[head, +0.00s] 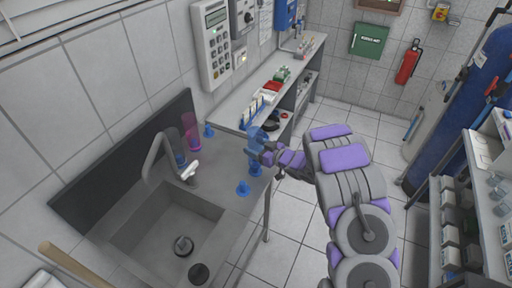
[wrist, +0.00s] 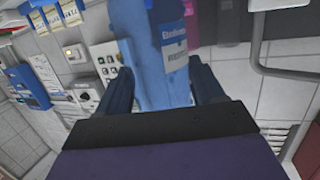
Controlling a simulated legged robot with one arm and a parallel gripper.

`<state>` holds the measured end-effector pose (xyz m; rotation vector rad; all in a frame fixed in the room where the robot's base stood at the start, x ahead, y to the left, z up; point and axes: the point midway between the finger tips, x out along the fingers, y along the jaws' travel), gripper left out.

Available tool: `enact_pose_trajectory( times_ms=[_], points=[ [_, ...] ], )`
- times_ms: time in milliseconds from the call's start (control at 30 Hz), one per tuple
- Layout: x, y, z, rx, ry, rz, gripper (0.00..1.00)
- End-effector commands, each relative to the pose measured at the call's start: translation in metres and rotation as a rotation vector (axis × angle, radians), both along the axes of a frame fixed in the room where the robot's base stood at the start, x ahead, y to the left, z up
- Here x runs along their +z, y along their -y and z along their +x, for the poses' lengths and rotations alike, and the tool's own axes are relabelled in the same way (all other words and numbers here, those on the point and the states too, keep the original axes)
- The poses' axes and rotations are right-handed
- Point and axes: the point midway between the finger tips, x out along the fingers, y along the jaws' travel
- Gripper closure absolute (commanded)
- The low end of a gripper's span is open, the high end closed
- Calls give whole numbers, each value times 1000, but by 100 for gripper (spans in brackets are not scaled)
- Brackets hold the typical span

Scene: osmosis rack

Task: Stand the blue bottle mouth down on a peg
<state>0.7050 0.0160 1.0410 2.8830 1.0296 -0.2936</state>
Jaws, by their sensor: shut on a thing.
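The blue bottle (head: 257,134) is in my gripper (head: 265,152) above the right end of the sink counter. In the wrist view the blue bottle (wrist: 150,65) with its white and blue label fills the space between the two dark fingers (wrist: 162,88). My gripper is shut on it. Which way its mouth points is hard to tell. Blue pegs stand on the counter: one at the back (head: 208,131), one near the right edge (head: 254,168) close below the bottle, and one nearer the front (head: 243,187). A pink translucent bottle (head: 191,130) stands at the back left, by another blue peg (head: 180,160).
The faucet (head: 160,160) rises left of the pegs, over the sink basin (head: 175,228). A bench (head: 262,97) with racks and small items lies behind the counter. Shelves (head: 460,220) stand at the right. The tiled floor between is clear.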

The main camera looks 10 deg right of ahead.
Motion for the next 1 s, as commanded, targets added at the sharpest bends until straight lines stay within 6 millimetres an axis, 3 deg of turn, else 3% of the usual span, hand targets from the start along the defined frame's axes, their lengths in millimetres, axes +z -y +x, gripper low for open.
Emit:
enact_pose_trajectory(
  times_ms=[600, 1000],
  points=[
    [-18, 0, 0, 0, 0, 0, 64],
    [-20, 0, 0, 0, 0, 0, 64]
  ],
)
